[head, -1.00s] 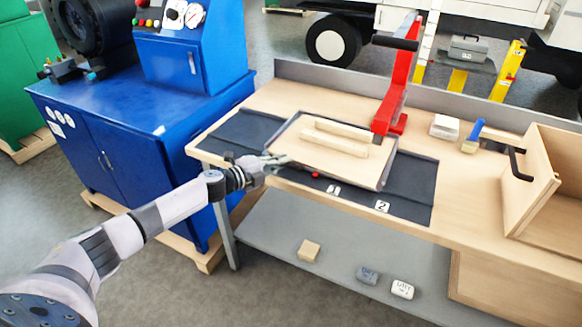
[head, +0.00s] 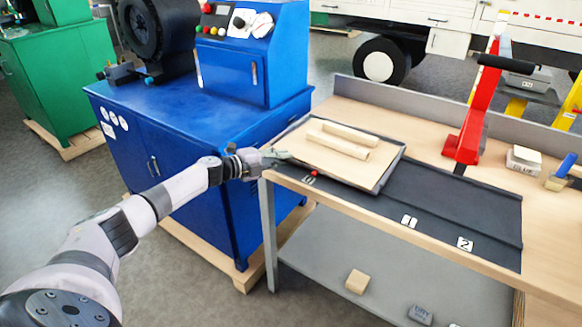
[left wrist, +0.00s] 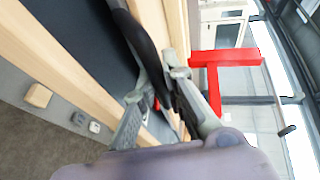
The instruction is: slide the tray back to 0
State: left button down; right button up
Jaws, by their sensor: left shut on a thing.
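The tray (head: 392,172) is a shallow board with a dark rim, carrying two pale wooden bars (head: 338,140). It sits at the left end of the dark track (head: 450,205) on the bench. Its small red pointer (head: 314,172) is beside the leftmost number label (head: 308,181), which is hard to read. Labels 1 (head: 409,222) and 2 (head: 465,244) lie farther right. My left gripper (head: 277,157) is shut on the tray's left front edge. In the left wrist view its fingers (left wrist: 160,98) are around a dark edge. My right gripper is not in view.
A blue cabinet (head: 225,145) stands close to the bench's left end, beside my left arm. A red lever press (head: 470,120) stands behind the track. The track right of the tray is clear. A small wooden block (head: 356,281) lies on the lower shelf.

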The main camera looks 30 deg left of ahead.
pick_arm(q)
jog(key=shift+a+f, duration=0.1)
jog(key=shift+a, duration=0.4)
jog(key=c, duration=1.7)
grip_release()
jog(key=shift+a, duration=0.1)
jog(key=shift+o, duration=0.2)
jog(key=v, duration=1.2)
